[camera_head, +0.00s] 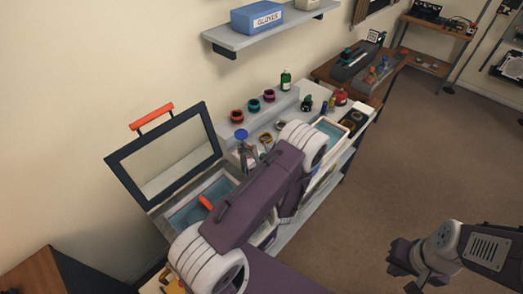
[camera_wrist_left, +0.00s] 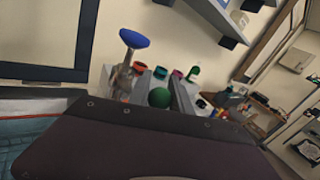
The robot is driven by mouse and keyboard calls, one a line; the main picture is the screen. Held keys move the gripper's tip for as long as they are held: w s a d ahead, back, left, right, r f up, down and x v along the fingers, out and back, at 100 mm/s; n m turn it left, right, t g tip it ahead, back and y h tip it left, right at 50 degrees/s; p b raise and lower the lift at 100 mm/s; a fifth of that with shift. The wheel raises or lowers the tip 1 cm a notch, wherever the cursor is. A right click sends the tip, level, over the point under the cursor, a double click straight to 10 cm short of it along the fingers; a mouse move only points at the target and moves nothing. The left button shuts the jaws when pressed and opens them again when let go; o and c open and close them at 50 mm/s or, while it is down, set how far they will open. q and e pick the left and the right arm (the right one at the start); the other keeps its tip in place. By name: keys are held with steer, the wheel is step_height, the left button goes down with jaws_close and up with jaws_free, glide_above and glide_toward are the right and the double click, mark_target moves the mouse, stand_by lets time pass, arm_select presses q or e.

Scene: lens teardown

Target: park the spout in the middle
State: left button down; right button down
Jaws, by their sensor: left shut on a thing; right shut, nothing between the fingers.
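I cannot pick out the spout for sure. A blue-topped piece on a greyish stem (camera_head: 241,135) stands up beside the open case, and it also shows in the left wrist view (camera_wrist_left: 134,40). A green ball (camera_wrist_left: 158,97) is to its right. My left gripper's dark housing (camera_wrist_left: 150,145) fills the bottom of the wrist view. My right gripper (camera_head: 402,278) is shut and empty, over the floor at lower right.
The open case (camera_head: 155,208) has a raised framed lid (camera_head: 112,165) and an orange-red piece (camera_head: 205,202) inside. Several coloured rings stand on a grey step (camera_head: 280,112) along the wall. A shelf (camera_head: 270,35) hangs above. The floor at right is clear.

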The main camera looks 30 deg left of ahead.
arm_select(q)
steer(key=c, duration=1.2)
jaws_free()
steer(key=b+v, duration=0.3)
steer(key=v, duration=0.6)
steer(key=shift+s, duration=0.1)
